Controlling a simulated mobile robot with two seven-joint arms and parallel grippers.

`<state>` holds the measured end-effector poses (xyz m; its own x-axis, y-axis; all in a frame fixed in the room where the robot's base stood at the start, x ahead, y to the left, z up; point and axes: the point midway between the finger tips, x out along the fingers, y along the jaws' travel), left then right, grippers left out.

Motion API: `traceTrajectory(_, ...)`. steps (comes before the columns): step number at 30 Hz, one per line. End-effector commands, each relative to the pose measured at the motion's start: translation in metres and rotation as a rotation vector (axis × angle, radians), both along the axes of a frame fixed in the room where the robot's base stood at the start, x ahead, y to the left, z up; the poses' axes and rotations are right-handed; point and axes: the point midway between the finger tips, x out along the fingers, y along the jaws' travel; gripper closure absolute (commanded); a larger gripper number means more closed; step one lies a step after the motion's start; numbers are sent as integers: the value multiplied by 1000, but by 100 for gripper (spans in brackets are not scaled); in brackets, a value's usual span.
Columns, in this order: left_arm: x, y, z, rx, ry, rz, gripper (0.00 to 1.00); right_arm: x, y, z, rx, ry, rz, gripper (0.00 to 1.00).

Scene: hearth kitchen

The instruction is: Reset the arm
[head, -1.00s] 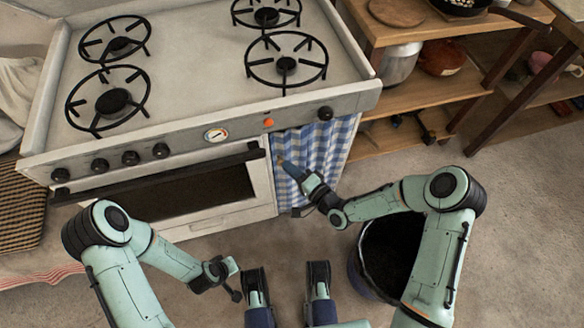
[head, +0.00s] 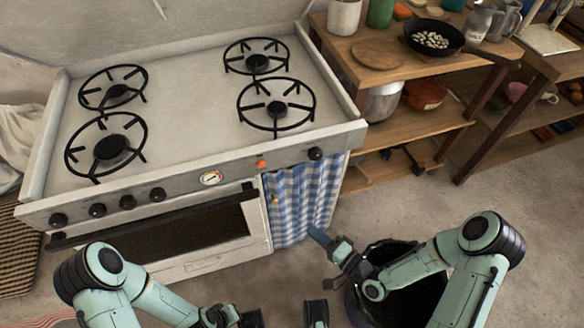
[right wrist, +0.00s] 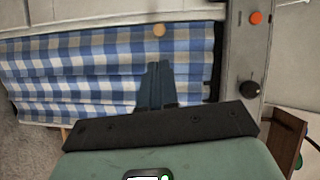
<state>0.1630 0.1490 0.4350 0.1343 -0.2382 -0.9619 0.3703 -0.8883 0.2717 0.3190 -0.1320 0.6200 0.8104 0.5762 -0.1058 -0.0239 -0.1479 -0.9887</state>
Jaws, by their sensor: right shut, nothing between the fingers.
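My right gripper (head: 318,236) is shut and empty. My left arm (head: 125,285) is at the lower left in front of the stove.
The white stove (head: 190,105) with its oven door (head: 165,235) stands close in front. A dark bin (head: 365,300) is below my right forearm. A wooden shelf (head: 385,68) at the right holds a pan (head: 434,37) and pots. Floor at the right is clear.

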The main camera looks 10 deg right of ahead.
Motion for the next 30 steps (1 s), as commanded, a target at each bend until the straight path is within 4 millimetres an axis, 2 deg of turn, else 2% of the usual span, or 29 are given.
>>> traceTrajectory(6, 0, 0, 0, 0, 0, 0, 100, 0, 1, -6, -23, 15, -1, 100)
traceTrajectory(8, 0, 0, 0, 0, 0, 0, 100, -2, 2, -17, -71, 47, -2, 100)
traceTrajectory(11, 0, 0, 0, 0, 0, 0, 100, -11, 5, -53, -220, 152, 6, 100)
traceTrajectory(14, 0, 0, 0, 0, -1, 0, 100, -33, 4, -100, -426, 305, 54, 100)
traceTrajectory(16, 0, 0, 0, 0, -1, 0, 100, -56, 1, -129, -562, 418, 109, 100)
traceTrajectory(18, 0, 0, 0, 0, -1, 0, 100, -80, -4, -150, -672, 520, 172, 100)
traceTrajectory(22, 0, 0, 0, 0, -1, 0, 100, -125, -11, -175, -823, 689, 303, 100)
traceTrajectory(25, 0, 0, 0, 0, -1, 0, 100, -160, -16, -185, -901, 808, 408, 100)
traceTrajectory(27, -8, -3, 29, -8, 17, -7, 100, -165, -14, -155, -888, 810, 416, 100)
traceTrajectory(30, -18, -7, 56, -21, 45, -19, 100, -175, -10, -129, -876, 829, 443, 100)
